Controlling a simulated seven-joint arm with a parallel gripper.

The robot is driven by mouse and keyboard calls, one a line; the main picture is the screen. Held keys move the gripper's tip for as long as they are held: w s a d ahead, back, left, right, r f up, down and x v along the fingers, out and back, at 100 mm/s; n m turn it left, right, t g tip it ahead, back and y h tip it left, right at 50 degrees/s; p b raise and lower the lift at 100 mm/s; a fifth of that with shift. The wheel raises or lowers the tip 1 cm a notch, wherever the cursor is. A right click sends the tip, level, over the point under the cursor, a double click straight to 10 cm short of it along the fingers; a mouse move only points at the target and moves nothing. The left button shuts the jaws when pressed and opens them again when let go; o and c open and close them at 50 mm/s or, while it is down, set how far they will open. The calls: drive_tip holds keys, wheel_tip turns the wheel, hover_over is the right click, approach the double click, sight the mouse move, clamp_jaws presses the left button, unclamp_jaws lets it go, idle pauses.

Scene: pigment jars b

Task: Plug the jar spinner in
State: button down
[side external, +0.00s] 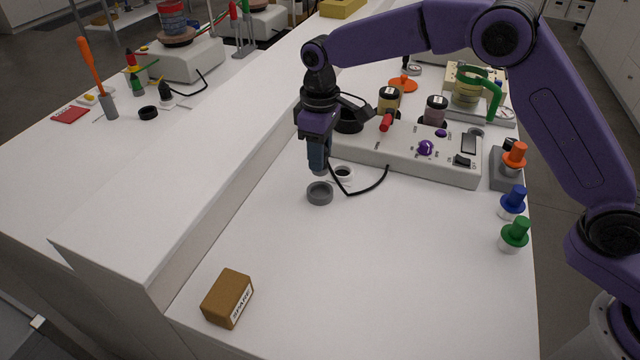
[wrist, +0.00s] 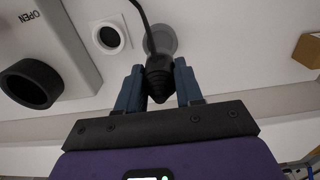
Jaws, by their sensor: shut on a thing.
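My gripper (side external: 319,168) is shut on a black ribbed plug (wrist: 158,78), seen between the two blue fingers in the wrist view (wrist: 159,92). In the side view the fingers hide most of the plug. Its black cable (side external: 372,187) loops over the bench to the jar spinner (side external: 400,152), a long pale box with a purple knob, red lever and dark switch. A white round fitting with a dark centre (side external: 343,172) is on the bench beside the spinner; it shows in the wrist view (wrist: 108,37). A grey ring (side external: 319,194) lies close below my fingers in the side view.
A brown SPARE box (side external: 228,298) stands near the front left. A black round holder (side external: 349,118) and jars (side external: 389,99) rise from the spinner.

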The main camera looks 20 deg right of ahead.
drive_tip(key=shift+r, duration=0.1)
drive_tip(key=w+d+f, duration=0.1)
drive_tip(key=w+d, duration=0.3)
drive_tip(key=d, duration=0.3)
drive_tip(key=shift+d+f, duration=0.2)
drive_tip(key=shift+f, duration=0.05)
drive_tip(key=shift+f, duration=0.1)
drive_tip(key=shift+f, duration=2.4)
drive_tip(key=shift+s+f, duration=0.1)
drive_tip(key=shift+f, duration=0.25)
drive_tip(key=c, duration=0.6)
unclamp_jaws()
drive_tip(key=shift+c, duration=0.2)
drive_tip(key=shift+r, duration=0.15)
